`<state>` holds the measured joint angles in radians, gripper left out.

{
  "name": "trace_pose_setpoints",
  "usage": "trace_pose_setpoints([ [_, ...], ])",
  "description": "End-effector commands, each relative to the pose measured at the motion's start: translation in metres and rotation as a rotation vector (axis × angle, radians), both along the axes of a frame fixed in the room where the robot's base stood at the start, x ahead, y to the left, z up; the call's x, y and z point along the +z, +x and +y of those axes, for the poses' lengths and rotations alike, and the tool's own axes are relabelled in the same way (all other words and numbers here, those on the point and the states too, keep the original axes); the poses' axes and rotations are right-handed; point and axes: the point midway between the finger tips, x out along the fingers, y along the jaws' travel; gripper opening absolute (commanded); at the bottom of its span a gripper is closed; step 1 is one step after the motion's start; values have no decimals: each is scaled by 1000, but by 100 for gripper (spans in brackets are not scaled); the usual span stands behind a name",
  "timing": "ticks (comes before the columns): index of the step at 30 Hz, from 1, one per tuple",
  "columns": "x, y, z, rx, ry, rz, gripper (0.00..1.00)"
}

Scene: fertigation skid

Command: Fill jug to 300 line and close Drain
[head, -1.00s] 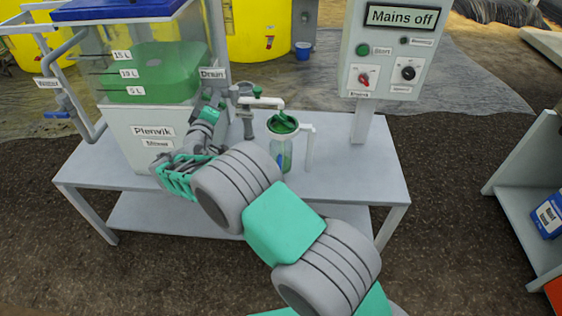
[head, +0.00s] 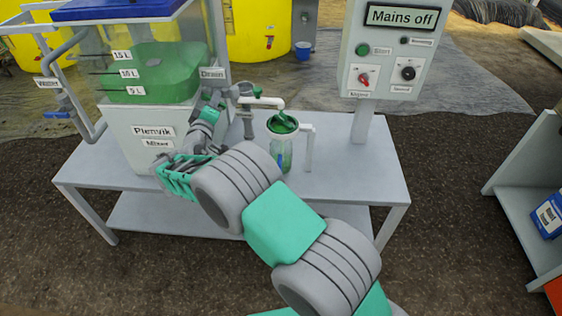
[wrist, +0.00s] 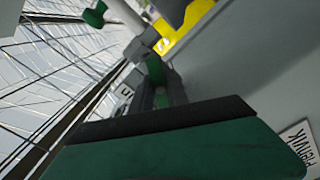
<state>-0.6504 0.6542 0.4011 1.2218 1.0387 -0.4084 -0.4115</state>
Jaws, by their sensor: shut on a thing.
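The clear jug (head: 285,154) stands upright on the bench under the white spout (head: 262,102). Its top is green, and its body looks pale green. Its level and 300 line are too small to read. A small green part (head: 257,91) sits on top of the spout pipe. The Drain label (head: 212,74) is on the tank's right side. My gripper (head: 219,103) is beside the Drain valve, partly hidden by my arm. In the wrist view my gripper (wrist: 160,92) is shut on a green piece (wrist: 155,70), which looks like the Drain handle.
A control panel (head: 386,50) reading "Mains off" stands at the bench's right. The bench top (head: 350,175) is clear right of the jug. A shelf (head: 515,190) stands far right.

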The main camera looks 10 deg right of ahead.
Motion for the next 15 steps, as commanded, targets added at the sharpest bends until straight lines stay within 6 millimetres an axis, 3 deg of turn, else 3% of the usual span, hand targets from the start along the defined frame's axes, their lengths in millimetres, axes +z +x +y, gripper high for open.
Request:
trace_pose_setpoints([
  [6,-12,0,0,1,169,-48,0],
  [15,-10,0,1,2,499,-135,0],
])
